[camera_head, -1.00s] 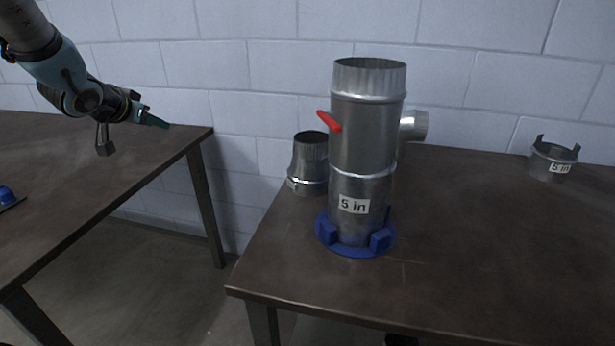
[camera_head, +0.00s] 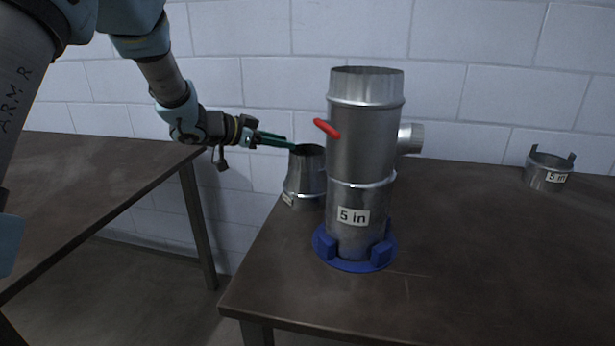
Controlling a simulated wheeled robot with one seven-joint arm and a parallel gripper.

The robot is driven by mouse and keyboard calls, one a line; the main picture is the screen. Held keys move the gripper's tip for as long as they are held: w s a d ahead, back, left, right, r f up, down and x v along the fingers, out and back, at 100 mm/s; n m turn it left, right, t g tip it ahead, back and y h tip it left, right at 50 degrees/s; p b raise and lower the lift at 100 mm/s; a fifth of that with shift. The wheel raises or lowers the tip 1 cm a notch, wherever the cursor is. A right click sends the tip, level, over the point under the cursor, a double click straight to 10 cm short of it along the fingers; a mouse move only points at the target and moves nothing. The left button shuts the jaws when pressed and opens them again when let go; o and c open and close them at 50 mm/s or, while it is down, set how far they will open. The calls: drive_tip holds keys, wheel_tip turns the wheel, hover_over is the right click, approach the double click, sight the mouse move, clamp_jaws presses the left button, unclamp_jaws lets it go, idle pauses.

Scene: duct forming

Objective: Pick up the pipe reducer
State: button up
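The pipe reducer (camera_head: 305,178) is a grey metal piece, narrower at its open top and wider at its base. It stands upright on the right table, left of and behind the tall duct, which hides its right edge. My gripper (camera_head: 292,145) reaches in from the left with green fingers, their tips at the reducer's upper left rim. I cannot tell whether they touch it, or how far apart the fingers are.
The tall metal duct (camera_head: 363,140) with a red handle (camera_head: 327,128) stands in a blue base (camera_head: 355,262) close to the reducer.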

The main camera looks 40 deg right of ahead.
sight(306, 149)
drive_tip(key=p+x, duration=0.1)
drive_tip(key=x, duration=0.3)
drive_tip(key=shift+d+f, duration=0.1)
drive_tip(key=shift+d, duration=0.05)
clamp_jaws()
drive_tip(key=shift+s+f, duration=0.1)
drive_tip(key=shift+f, duration=0.15)
idle(1.1)
